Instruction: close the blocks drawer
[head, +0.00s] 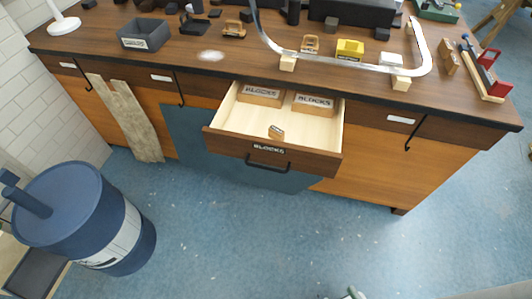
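The blocks drawer (273,155) is pulled out from the middle of the workbench. Its dark wooden front carries the word BLOCKS and a black bar handle (267,168). Inside, two wooden boxes labelled BLOCKS (261,96) (313,104) stand at the back, partly under the bench top. A small wooden block (276,132) lies on the pale drawer floor near the front. My gripper does not show clearly; only a small grey and green piece, too cut off to identify, shows at the bottom edge.
The workbench top (215,70) holds toy vehicles, a grey bin (145,34) and a curved pale track (330,60). A blue drum (75,200) stands on the floor at left. A plank (125,118) leans on the cabinet. The blue floor before the drawer is clear.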

